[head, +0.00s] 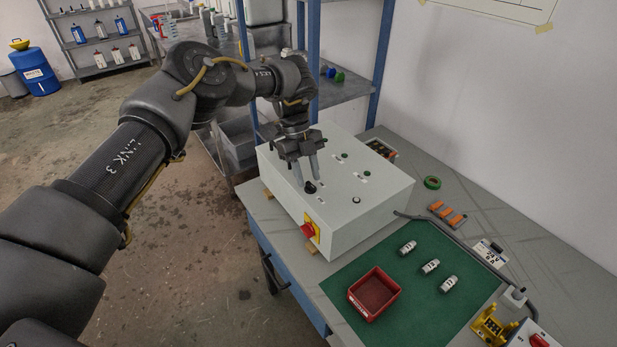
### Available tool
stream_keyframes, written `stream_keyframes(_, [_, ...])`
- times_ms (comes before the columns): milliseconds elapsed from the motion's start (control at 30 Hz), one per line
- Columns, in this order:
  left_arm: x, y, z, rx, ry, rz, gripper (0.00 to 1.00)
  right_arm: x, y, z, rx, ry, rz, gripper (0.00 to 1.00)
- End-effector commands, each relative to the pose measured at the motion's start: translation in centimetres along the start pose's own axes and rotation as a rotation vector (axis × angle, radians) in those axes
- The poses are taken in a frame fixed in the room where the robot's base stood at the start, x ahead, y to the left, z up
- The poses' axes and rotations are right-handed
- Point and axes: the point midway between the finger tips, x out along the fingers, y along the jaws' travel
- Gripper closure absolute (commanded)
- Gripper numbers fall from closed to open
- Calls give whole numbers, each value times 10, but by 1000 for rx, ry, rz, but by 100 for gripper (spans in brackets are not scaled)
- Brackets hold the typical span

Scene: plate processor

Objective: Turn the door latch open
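A light grey box (362,213) lies on the workbench, with its panel face up. A small black knob (310,187), which looks like the door latch, sits near the left edge of that face. My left gripper (308,180) points down at it, with its two fingers apart and the tips just above or around the knob; I cannot tell whether they touch it. Part of the panel behind the fingers is hidden. A red and yellow switch (309,230) is on the box's front side. My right gripper is not in view.
A green mat (425,318) on the bench holds a red bin (374,294) and several small white cylinders (431,266). Green tape (432,183) and orange parts (447,214) lie behind. A blue-post shelf (345,92) stands close behind the box.

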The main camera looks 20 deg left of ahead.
Motion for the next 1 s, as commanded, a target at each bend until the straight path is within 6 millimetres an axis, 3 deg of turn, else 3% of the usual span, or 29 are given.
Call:
stream_keyframes(300, [-70,-1,0,1,-8,-2,66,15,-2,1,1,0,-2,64])
stream_keyframes(367, [-84,0,-4,1,-1,-1,66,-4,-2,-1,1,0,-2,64])
stream_keyframes(633, [-97,0,-3,0,0,-1,66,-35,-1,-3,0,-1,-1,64])
stream_keyframes(1000, [-97,0,-1,1,0,-1,66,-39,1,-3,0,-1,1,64])
